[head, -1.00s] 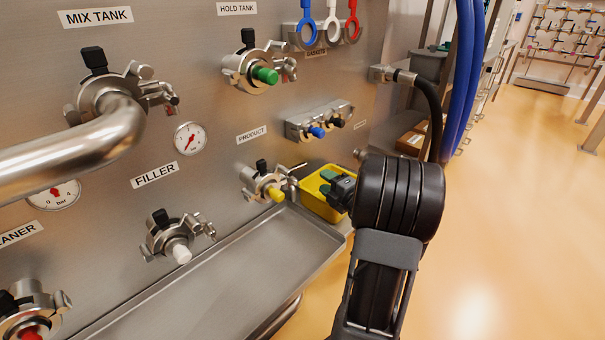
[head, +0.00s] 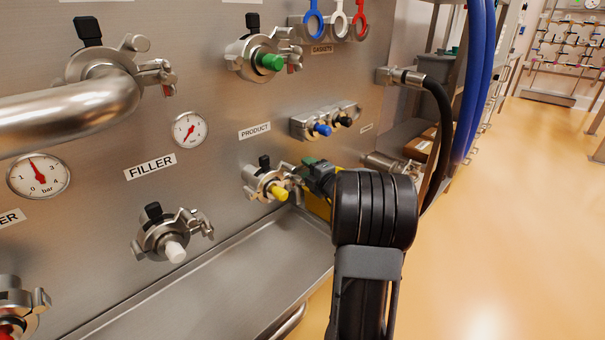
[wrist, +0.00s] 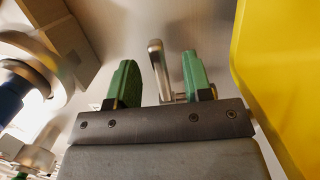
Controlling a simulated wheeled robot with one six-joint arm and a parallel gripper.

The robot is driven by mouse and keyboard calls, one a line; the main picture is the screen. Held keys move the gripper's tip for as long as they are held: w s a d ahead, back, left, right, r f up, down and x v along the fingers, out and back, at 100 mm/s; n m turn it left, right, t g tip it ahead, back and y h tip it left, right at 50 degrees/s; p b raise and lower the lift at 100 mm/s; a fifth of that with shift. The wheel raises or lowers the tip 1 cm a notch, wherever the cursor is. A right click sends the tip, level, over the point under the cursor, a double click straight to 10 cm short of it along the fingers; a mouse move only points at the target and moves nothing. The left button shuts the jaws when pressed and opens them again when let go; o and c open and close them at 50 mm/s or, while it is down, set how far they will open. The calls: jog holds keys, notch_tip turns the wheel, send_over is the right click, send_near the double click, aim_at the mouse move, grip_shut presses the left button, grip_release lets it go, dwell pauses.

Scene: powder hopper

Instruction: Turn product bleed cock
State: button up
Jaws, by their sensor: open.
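The product port (head: 262,183), with a yellow plug (head: 278,192) and black-topped valve, sits on the steel panel under the PRODUCT label (head: 255,131). My gripper (head: 311,165) is just right of it, close to the panel. In the wrist view my gripper (wrist: 157,82) is open, its two green fingers apart. A bent metal lever (wrist: 156,65), which looks like the bleed cock handle, stands in the gap between the fingers, nearer the left one. I cannot tell whether a finger touches it. In the head view my gripper and arm hide it.
A yellow bin (wrist: 285,75) is close beside my gripper in the wrist view. A block with blue and black knobs (head: 322,122) sits above the gripper in the head view. The steel drip tray (head: 255,260) lies below the ports. A black hose (head: 438,130) hangs at right.

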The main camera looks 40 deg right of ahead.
jog(key=shift+w, duration=0.65)
grip_shut()
